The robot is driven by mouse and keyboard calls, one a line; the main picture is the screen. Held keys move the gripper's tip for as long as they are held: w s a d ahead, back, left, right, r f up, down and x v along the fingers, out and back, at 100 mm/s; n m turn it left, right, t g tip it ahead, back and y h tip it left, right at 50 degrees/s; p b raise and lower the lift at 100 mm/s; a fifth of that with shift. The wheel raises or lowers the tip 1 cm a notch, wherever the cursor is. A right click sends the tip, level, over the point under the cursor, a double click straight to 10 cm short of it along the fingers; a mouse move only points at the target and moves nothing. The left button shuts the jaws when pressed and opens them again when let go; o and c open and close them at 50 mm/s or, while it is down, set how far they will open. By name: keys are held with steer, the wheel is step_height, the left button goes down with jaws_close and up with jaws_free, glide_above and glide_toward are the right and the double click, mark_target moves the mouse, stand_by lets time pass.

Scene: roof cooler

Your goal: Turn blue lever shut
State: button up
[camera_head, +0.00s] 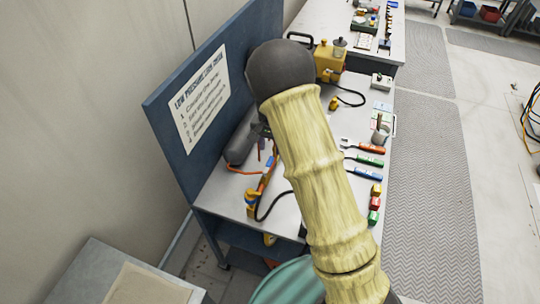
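A hose assembly (264,183) with small red, orange, yellow and blue parts lies on the grey bench, left of my arm. A small blue part shows on it, but it is too small to tell whether it is the blue lever or how it is turned. My arm, in a pale yellow sleeve with a dark round joint, crosses the middle of the view and covers part of the bench. My gripper cannot be made out; it seems hidden behind the arm. A grey cylinder (241,146) lies beside the assembly, with an orange hose near it.
A blue back panel (165,112) with a printed sign (201,98) stands behind the bench (222,196). Grey floor mats (428,170) run along the right.

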mark_target(270, 160)
step_height(270, 160, down, 6)
steer(key=shift+p, duration=0.35)
jaws_close()
